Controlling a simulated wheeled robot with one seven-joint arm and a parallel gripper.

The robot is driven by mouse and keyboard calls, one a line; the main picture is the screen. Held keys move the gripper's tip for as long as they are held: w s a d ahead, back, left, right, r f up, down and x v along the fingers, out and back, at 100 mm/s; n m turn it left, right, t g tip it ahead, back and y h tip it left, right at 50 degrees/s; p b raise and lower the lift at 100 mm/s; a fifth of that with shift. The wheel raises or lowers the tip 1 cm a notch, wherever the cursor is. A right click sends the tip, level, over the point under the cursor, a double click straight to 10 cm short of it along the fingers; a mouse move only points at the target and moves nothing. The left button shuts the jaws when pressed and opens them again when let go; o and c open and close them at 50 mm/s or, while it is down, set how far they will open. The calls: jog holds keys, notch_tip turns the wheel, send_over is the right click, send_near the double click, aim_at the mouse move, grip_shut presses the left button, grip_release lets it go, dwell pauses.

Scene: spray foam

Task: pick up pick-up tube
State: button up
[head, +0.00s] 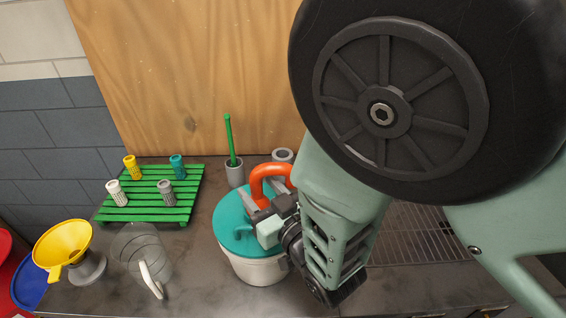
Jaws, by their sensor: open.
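A thin green tube (230,140) stands nearly upright in a grey cup (235,174) at the back of the counter; it looks like the pick-up tube, though no label shows. My gripper (262,217) is open, in front of and to the right of the tube and apart from it. It is over the teal lid (233,222) of a white bucket (255,270), close by an orange curved handle (270,172). I cannot tell whether it touches the lid or the handle. The tube's lower end is hidden in the cup.
A green slatted rack (145,213) holds several coloured nozzles at left. A clear jug (140,255) and a yellow funnel (62,245) stand in front of it. A grey ring-shaped piece (283,155) is behind the handle. My arm covers the right side, over a grille (420,225).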

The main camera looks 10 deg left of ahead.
grip_shut()
dwell(0.3)
